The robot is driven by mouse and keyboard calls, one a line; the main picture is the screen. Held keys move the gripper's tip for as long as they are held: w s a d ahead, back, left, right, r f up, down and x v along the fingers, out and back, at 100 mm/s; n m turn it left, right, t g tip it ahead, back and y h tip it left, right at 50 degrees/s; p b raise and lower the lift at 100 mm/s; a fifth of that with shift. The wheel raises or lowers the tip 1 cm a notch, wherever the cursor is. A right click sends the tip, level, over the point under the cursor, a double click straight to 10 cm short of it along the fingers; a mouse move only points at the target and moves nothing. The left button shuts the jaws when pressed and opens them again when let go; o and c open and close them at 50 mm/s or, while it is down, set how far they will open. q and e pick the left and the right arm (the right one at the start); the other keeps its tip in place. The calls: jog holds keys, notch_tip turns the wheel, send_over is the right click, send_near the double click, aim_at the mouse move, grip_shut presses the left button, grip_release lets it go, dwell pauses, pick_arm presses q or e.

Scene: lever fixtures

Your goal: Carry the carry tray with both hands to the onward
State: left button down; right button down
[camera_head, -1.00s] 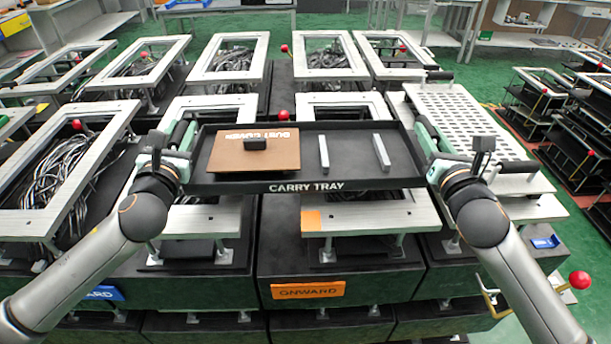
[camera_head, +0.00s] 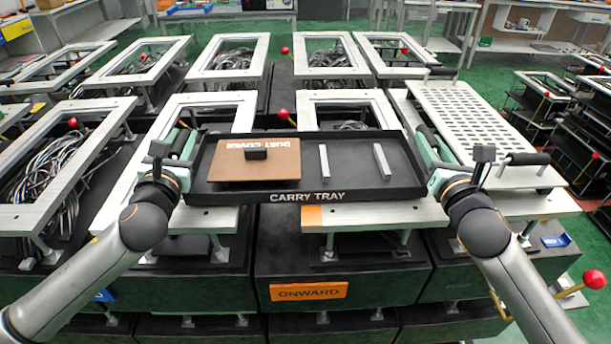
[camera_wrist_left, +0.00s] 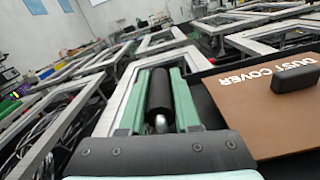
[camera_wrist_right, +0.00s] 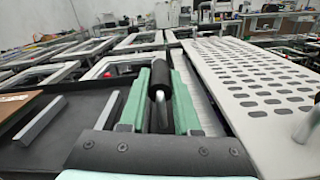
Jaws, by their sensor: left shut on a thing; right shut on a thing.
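The black carry tray (camera_head: 345,189) is held level between my two arms, above the pale frames. On it lie a brown dust cover (camera_head: 230,165) with a black knob, and two light bars (camera_head: 323,160). My left gripper (camera_head: 178,158) is shut on the tray's left handle; the black grip (camera_wrist_left: 160,92) shows between its green fingers. My right gripper (camera_head: 438,158) is shut on the right handle, and its black grip (camera_wrist_right: 160,80) shows likewise. An orange ONWARD sign (camera_head: 309,291) is on the dark block front below the tray. The handle ends are partly hidden by the fingers.
Pale rectangular frames (camera_head: 230,60) on posts stand in rows behind and beneath the tray. A perforated pale plate (camera_head: 470,120) lies right of it. Red-ball levers (camera_head: 282,114) rise among the frames; another red ball (camera_head: 594,280) is at lower right.

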pick_arm(q)
jog(key=shift+f, duration=0.25)
pick_arm(e)
jog(key=shift+f, duration=0.3)
pick_arm(q)
jog(key=c, duration=1.1)
grip_release()
jog(key=shift+f, duration=0.15)
pick_arm(e)
jog(key=c, duration=1.1)
grip_release()
jog(key=shift+f, duration=0.15)
pick_arm(q)
jog(key=o, duration=0.5)
pick_arm(e)
jog(key=o, duration=0.5)
pick_arm(q)
jog(key=shift+s, duration=0.1)
jog(key=s, duration=1.1)
jog(key=shift+s+d, duration=0.3)
jog(key=shift+d, duration=0.1)
jog(key=shift+s, duration=0.15)
pick_arm(e)
jog(key=shift+s, duration=0.5)
jog(key=s, duration=0.7)
jog(key=s+d, duration=0.1)
jog(key=s, duration=0.3)
jog(key=shift+s, duration=0.1)
